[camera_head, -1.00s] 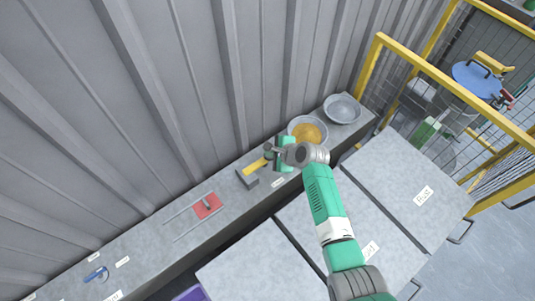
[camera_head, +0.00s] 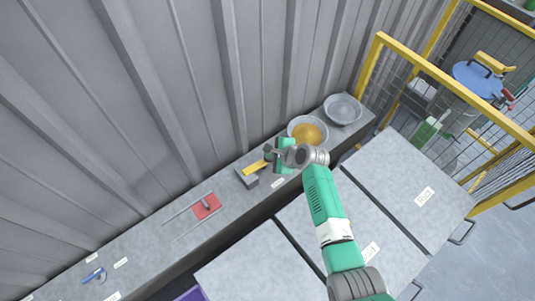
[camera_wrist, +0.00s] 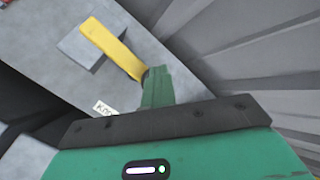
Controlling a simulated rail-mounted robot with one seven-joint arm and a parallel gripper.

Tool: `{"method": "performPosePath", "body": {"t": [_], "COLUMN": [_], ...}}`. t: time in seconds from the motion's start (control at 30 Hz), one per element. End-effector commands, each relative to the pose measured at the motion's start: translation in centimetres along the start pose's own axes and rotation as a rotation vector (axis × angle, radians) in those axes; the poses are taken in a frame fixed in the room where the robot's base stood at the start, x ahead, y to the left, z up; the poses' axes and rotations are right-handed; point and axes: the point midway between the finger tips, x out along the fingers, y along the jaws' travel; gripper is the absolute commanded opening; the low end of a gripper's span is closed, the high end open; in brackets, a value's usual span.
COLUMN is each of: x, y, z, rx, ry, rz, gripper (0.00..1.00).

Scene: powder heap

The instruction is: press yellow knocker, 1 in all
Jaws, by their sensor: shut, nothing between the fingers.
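The yellow knocker (camera_head: 256,167) is a yellow bar on a grey block (camera_head: 246,180), on the shelf along the wall. In the wrist view the bar (camera_wrist: 110,47) slants from the grey block (camera_wrist: 82,47) to the tip of my fingers. My gripper (camera_head: 268,154) is shut and empty, at the bar's free end. In the wrist view its green fingers (camera_wrist: 158,73) are together and overlap the bar's end; I cannot tell whether they touch it.
A bowl of yellow-orange powder (camera_head: 291,130) and an empty grey bowl (camera_head: 343,110) stand to the right. A red item (camera_head: 207,205) lies to the left on the shelf. The corrugated wall (camera_head: 180,90) is close behind. A yellow-framed fence (camera_head: 455,83) stands at the right.

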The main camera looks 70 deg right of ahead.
Motion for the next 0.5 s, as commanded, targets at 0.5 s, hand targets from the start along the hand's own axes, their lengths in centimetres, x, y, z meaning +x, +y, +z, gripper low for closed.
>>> {"method": "performPosePath", "body": {"t": [0.5], "x": [0.54], "y": [0.48], "z": [-0.29], "rx": [0.000], "ry": [-0.001], "rz": [0.003], "gripper": [0.00]}}
